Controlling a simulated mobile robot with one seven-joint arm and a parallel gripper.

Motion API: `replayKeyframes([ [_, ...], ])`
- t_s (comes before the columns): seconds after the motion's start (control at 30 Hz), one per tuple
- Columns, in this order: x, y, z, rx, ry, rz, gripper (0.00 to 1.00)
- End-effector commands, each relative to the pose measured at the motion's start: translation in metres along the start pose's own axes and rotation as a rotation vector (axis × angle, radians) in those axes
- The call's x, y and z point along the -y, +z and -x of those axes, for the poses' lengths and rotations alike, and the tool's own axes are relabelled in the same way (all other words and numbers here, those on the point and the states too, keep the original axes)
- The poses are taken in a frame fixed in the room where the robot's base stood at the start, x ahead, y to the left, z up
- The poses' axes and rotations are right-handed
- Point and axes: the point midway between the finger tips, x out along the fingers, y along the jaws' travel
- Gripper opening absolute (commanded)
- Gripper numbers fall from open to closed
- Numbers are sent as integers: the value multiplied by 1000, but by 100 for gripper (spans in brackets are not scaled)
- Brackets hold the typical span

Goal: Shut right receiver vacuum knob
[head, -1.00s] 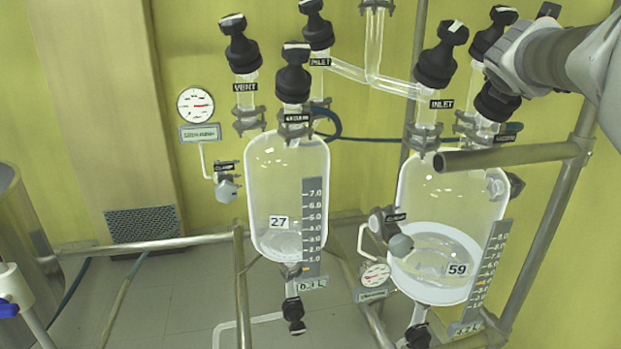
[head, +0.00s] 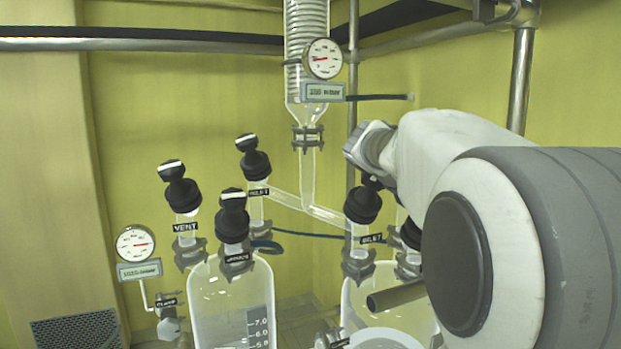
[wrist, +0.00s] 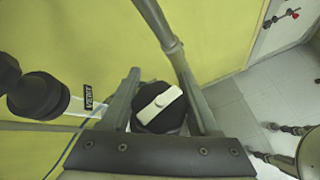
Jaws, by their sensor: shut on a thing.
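In the wrist view my gripper (wrist: 161,88) has its two fingers on either side of a black knob (wrist: 158,122) with a white bar on top, and is shut on it. The bar lies slanted. The right receiver (head: 389,303) is a clear glass vessel in the head view. Its inlet knob (head: 362,204) is black and in view. A further black knob (head: 410,235) shows only in part beside my arm, which hides my fingers. The head view cannot show how the held knob is turned.
The left receiver (head: 215,300) stands beside it with its own black vent knob (head: 181,188) and vacuum knob (head: 233,218). In the wrist view another black knob (wrist: 38,95) is close at left, and a metal pipe (wrist: 160,25) runs just beyond my fingers.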

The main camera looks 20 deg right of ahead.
Motion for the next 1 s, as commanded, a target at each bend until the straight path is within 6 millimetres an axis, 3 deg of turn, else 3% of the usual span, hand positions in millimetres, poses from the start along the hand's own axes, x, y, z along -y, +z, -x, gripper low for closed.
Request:
replayKeyframes([
  [0.03, -8, 11, 9, 5, -27, -23, 6],
  [1.0, 19, -3, 10, 2, -781, -462, 6],
])
